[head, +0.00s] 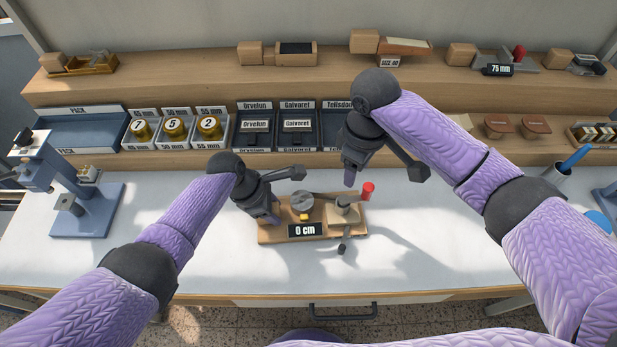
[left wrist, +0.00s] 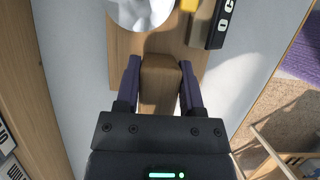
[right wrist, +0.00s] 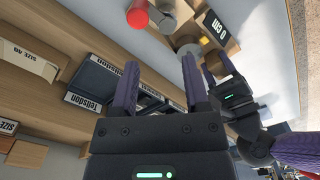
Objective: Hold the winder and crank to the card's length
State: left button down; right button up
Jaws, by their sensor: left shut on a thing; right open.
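The winder (head: 318,231) is a wooden board on the white table, with a "0 cm" display (head: 305,230) at its front. A grey metal drum (head: 303,203) stands on it, and a crank with a red knob (head: 368,191) reaches out to the right. My left gripper (head: 272,216) is shut on a wooden block (left wrist: 161,80) at the winder's left end, one finger on each side of it. My right gripper (head: 350,180) is open and empty, above and behind the winder, left of the red knob. The red knob (right wrist: 138,15) also shows in the right wrist view.
A blue press (head: 88,205) stands at the left of the table. Behind are a blue tray (head: 85,131), gold numbered reels (head: 174,129) and labelled boxes (head: 297,128). The table's front is clear.

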aim_at(369, 186)
jog(key=shift+o, duration=0.8)
jog(key=d+r+n, duration=0.1)
jog(key=d+r, duration=0.1)
jog(key=d, duration=0.1)
jog(key=shift+w+r, duration=0.1)
jog(key=shift+r, duration=0.25)
jog(key=shift+d+r, duration=0.1)
jog(key=shift+d, duration=0.05)
notch_tip(369, 186, down, 9)
jog(key=shift+r, duration=0.15)
grip_shut()
